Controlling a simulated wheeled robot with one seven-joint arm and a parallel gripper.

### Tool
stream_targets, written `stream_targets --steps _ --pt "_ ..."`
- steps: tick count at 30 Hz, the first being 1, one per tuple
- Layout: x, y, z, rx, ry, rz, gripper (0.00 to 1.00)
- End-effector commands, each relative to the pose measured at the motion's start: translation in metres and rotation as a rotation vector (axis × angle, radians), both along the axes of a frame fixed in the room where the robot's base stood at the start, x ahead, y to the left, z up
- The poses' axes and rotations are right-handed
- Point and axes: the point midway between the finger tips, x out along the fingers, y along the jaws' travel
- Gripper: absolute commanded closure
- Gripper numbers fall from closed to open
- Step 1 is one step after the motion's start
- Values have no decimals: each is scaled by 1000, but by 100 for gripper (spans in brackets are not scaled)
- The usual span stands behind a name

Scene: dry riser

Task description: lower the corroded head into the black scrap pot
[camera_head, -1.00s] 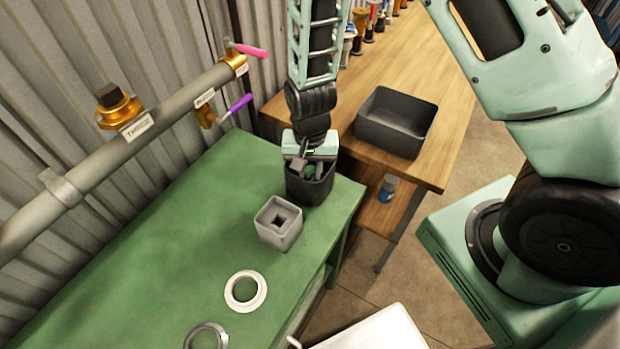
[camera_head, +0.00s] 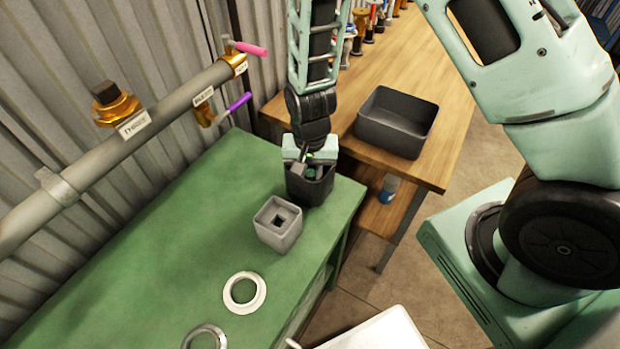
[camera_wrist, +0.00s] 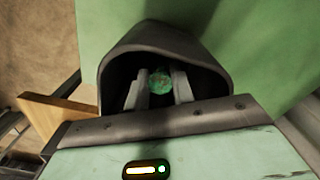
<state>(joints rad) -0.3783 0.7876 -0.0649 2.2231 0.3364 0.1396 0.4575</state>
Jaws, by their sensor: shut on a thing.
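The black scrap pot (camera_head: 309,192) stands on the green bench near its far right corner. My gripper (camera_head: 309,171) points down with its fingers inside the mouth of the pot. In the wrist view my gripper (camera_wrist: 160,88) is shut on the corroded head (camera_wrist: 160,80), a round green piece between the two fingertips. The dark pot wall (camera_wrist: 165,38) surrounds it there. In the head view only a bit of green shows at the fingers, and the head's lower part is hidden. I cannot tell whether it touches the pot's floor.
A grey square pot (camera_head: 278,226) stands close in front of the black pot. A white ring (camera_head: 244,293) and a metal ring (camera_head: 206,338) lie on the green bench (camera_head: 170,240). A pipe (camera_head: 150,118) with valves runs at left. A dark bin (camera_head: 396,123) sits on the wooden table (camera_head: 440,150).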

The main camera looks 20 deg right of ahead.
Motion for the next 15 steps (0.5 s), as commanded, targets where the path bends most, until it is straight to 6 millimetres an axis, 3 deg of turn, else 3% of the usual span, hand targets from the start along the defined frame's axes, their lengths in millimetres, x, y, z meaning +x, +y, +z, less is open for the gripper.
stream_targets --steps 13,14,15 --pt "0 0 -4 0 0 0 100" --pt "0 0 -4 0 0 0 73" --pt "0 0 -4 0 0 0 62"
